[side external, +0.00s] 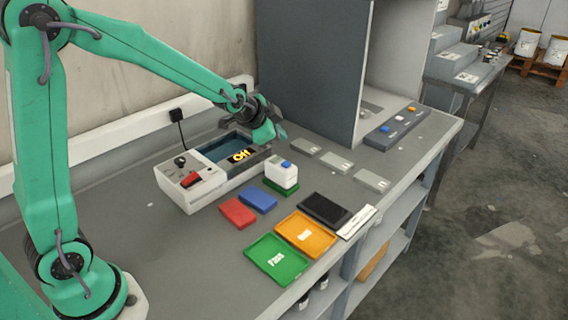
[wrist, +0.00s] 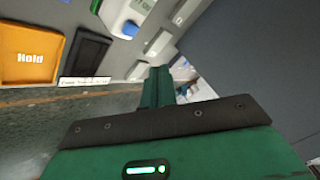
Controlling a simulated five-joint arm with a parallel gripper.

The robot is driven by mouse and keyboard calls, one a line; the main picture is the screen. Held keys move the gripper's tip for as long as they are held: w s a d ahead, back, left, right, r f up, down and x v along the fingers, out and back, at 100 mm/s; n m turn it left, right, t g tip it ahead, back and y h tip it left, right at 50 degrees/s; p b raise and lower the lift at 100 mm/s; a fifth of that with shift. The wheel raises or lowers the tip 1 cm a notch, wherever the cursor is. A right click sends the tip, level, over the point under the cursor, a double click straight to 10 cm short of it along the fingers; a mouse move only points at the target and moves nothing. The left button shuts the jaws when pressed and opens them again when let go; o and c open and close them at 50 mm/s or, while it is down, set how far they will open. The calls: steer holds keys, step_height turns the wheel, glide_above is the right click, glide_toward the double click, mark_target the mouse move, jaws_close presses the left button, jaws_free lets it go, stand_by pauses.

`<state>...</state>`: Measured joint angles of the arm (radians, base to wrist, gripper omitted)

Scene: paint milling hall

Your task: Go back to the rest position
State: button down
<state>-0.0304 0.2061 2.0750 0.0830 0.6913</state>
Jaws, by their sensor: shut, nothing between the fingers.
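My green gripper (side external: 268,131) hangs in the air above the back right end of the white instrument (side external: 190,182), apart from the bench. In the wrist view its green fingers (wrist: 158,86) are together with nothing held. The instrument has a red switch, a black knob and a display reading "Off". My arm reaches out from its base at the lower left, stretched over the bench rather than folded.
Beside the instrument, a white block with a blue top (side external: 281,174) stands on a green pad. Red and blue pads, an orange "Hold" tray (side external: 305,251), a green tray (side external: 259,277) and a black tray (side external: 325,208) lie in front. A grey booth wall (side external: 310,70) rises right of my gripper.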

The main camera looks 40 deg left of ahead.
steer(key=s+r+n+g, duration=0.1)
steer(key=s+r+n, duration=0.1)
steer(key=s, duration=0.7)
steer(key=s+d+r+n+g, duration=0.1)
steer(key=s+r+n, duration=0.2)
steer(key=s, duration=0.7)
steer(key=s+r+n+g, duration=0.1)
steer(key=s+r+n, duration=0.1)
steer(key=s, duration=0.8)
steer(key=shift+s+d+r+n, duration=0.15)
steer(key=shift+d+r+n, duration=0.1)
steer(key=shift+d+n, duration=0.05)
